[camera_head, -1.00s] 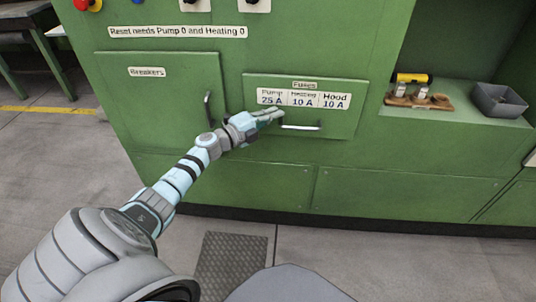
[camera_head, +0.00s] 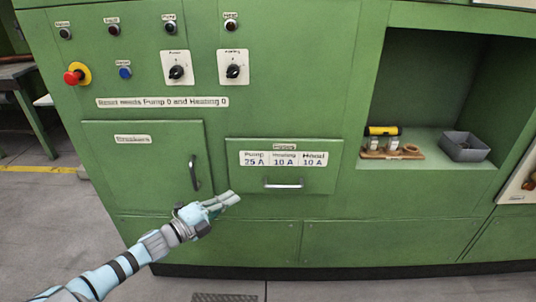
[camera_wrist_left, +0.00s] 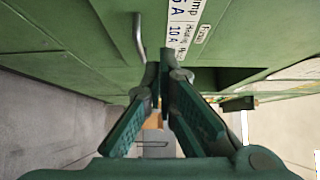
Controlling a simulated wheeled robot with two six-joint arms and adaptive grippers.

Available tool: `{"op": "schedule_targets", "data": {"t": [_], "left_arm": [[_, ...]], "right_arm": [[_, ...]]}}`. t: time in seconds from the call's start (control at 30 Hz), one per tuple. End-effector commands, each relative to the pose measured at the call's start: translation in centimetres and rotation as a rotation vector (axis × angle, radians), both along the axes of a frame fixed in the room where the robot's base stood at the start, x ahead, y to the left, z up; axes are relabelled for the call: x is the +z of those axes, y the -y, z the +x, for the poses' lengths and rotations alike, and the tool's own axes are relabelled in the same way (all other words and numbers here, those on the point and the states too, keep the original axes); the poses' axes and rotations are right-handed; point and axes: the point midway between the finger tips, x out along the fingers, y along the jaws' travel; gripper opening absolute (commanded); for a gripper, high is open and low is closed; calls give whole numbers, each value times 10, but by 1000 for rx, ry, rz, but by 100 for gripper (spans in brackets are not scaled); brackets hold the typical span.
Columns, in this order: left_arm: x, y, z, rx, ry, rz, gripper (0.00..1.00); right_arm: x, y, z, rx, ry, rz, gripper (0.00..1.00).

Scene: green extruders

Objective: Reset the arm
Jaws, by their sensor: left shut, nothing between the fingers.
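My left gripper (camera_head: 226,200) is shut and empty. It is in front of the green cabinet, below and left of the fuse drawer's handle (camera_head: 284,184) and apart from it. In the left wrist view its two fingers (camera_wrist_left: 164,62) meet at the tips, with a metal handle (camera_wrist_left: 138,38) to the left. My right gripper is not in view.
The panel above has two rotary switches (camera_head: 177,72), a red emergency button (camera_head: 76,74) and a blue button (camera_head: 124,72). A recess at the right holds a grey bin (camera_head: 464,147), a wooden holder (camera_head: 392,152) and a yellow cylinder (camera_head: 382,130). Open floor lies at the left.

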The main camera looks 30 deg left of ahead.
Motion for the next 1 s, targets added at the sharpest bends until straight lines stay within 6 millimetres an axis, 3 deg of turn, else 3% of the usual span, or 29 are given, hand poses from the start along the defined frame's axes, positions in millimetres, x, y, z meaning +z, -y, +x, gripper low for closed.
{"op": "schedule_targets", "data": {"t": [0.23, 0.33, 0.37, 0.47, 0.53, 0.6, 0.67, 0.7, 0.77, 0.8, 0.9, 1.0], "left_arm": [[-2, 0, 1, 5, -12, -32, 0], [-26, -27, 1, 103, -116, -140, 0], [-40, -40, -1, 154, -159, -178, 0], [-111, -84, -31, 389, -339, -369, 0], [-170, -101, -73, 580, -477, -521, 0], [-227, -100, -126, 763, -609, -657, 0], [-268, -86, -175, 905, -716, -758, 0], [-292, -71, -208, 993, -785, -815, 0], [-322, -41, -259, 1115, -889, -888, 0], [-336, -17, -292, 1185, -957, -927, 0], [-357, 47, -361, 1306, -1110, -990, 0], [-361, 104, -400, 1343, -1214, -1030, 0]], "right_arm": [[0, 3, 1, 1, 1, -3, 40], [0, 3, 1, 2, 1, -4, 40], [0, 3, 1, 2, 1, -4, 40], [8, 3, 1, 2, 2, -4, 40], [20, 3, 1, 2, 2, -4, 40], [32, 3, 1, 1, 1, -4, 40], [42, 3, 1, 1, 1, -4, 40], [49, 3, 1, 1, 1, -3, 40], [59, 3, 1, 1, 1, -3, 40], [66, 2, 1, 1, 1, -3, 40], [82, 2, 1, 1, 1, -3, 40], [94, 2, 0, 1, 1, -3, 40]]}}
